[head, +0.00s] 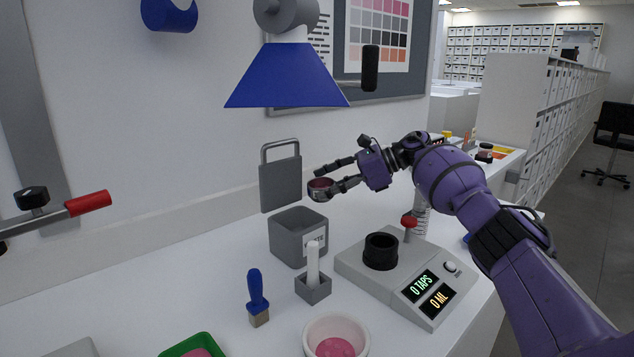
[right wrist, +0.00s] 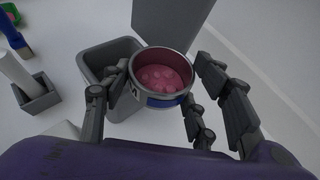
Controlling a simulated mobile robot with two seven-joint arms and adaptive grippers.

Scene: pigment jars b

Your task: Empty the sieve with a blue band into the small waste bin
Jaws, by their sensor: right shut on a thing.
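My right gripper (head: 332,178) is shut on the sieve (head: 320,191), a small round cup held above the bench. In the right wrist view the sieve (right wrist: 137,86) shows a grey rim, a blue band (right wrist: 166,102) low on its side and pink lumps (right wrist: 163,77) inside. It looks roughly level. The small waste bin (head: 290,242) is a grey open box with a white label, below the sieve. In the right wrist view the bin (right wrist: 97,50) lies left of the sieve, partly hidden by it and a finger. My left gripper is not in view.
A grey lid panel (head: 281,184) stands behind the bin. A tapping device (head: 352,268) reading 0 TAPS and 0 ML sits to the right. A white tool in a grey holder (head: 313,290), a blue-handled brush (head: 257,292) and a bowl (head: 308,334) of pink powder stand in front. A blue lamp (head: 285,80) hangs above.

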